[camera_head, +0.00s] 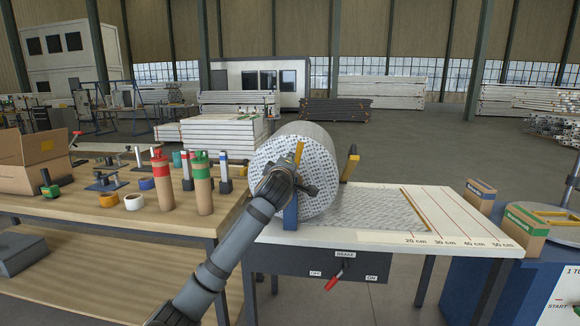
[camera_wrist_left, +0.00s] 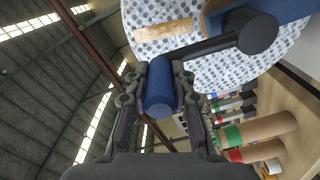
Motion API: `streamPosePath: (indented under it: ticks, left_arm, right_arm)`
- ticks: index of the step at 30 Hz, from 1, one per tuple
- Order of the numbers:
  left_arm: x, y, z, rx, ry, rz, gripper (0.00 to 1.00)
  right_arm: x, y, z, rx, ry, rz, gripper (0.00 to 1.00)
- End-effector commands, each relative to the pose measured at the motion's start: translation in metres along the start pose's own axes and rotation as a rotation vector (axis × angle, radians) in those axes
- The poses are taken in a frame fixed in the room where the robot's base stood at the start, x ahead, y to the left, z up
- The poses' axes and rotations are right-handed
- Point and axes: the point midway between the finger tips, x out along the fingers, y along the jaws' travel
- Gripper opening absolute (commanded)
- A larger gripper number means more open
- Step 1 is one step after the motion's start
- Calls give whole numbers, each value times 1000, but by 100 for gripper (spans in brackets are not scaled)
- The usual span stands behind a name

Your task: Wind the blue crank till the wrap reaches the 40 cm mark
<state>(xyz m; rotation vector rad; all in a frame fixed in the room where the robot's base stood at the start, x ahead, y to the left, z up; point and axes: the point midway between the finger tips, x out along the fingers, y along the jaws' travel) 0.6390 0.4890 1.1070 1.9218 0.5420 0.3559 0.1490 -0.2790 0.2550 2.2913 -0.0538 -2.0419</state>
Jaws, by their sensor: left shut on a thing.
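The large patterned wrap roll (camera_head: 305,165) stands at the left end of the white table. A flat sheet of wrap (camera_head: 375,207) runs right from it to a yellow-brown bar (camera_head: 417,210), whose near end lies between the 20 cm and 30 cm labels. The 40 cm label (camera_head: 473,245) is further right. My left gripper (camera_head: 298,182) is in front of the roll. In the left wrist view its fingers are shut around the blue crank handle (camera_wrist_left: 160,88), which joins a dark crank arm (camera_wrist_left: 207,48). The gripper mostly hides the handle in the head view. My right gripper is not seen.
A brake lever (camera_head: 334,284) under the table leans toward OFF. Left, a wooden workbench (camera_head: 100,222) holds a cardboard box (camera_head: 30,158), tape rolls and several upright rolls. Two small boxes (camera_head: 524,225) stand at the right. A black-and-yellow part (camera_head: 350,165) stands behind the roll.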

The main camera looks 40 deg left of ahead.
Motion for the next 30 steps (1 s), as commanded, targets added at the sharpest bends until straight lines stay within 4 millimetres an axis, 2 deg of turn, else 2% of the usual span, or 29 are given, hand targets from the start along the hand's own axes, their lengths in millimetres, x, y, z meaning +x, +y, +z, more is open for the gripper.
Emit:
streamPosePath:
  ticks: [7, 8, 12, 23, 26, 30]
  left_arm:
    - [0, 1, -1, 3, 3, 1, 0]
    - [0, 1, -1, 3, 3, 1, 28]
    - [0, 0, -1, 2, 2, 1, 47]
    - [-5, 0, 0, 4, 1, 1, 47]
    - [-20, 0, -1, 7, 2, 2, 47]
    - [-58, 0, -1, 15, 2, 4, 47]
  right_arm:
    - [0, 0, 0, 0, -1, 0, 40]
    - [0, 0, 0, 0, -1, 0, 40]
    - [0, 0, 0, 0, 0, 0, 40]
    - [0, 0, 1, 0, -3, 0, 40]
    - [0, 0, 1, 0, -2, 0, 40]
    - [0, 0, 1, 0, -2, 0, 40]
